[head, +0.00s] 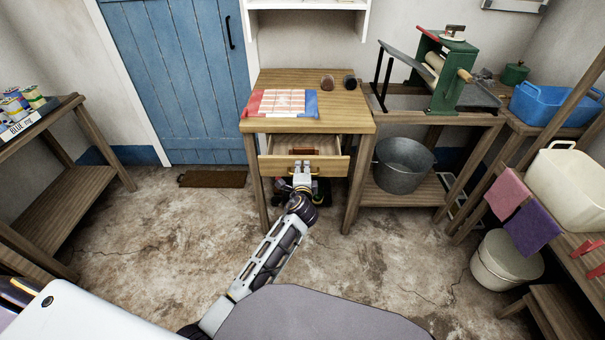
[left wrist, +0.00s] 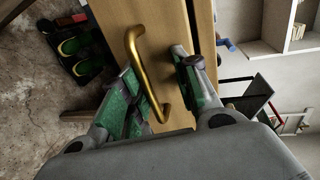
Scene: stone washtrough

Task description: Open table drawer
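The wooden table (head: 352,110) stands against the back wall. Its drawer (head: 333,166) is partly pulled out, with the open top showing a reddish-brown item (head: 303,152) inside. My left gripper (head: 302,166) is at the drawer front. In the left wrist view, the curved brass handle (left wrist: 133,46) on the drawer front (left wrist: 165,32) reaches between the green-padded fingers of my left gripper (left wrist: 160,84). The fingers are spread apart, with the handle nearer the left finger; whether that finger touches it is unclear. My right gripper is not in view.
A folded cloth (head: 280,102) and two small round items lie on the table. A metal bucket (head: 403,165) stands on the shelf to its right. A blue door (head: 180,80) and doormat (head: 212,179) are to the left. The floor in front is largely clear.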

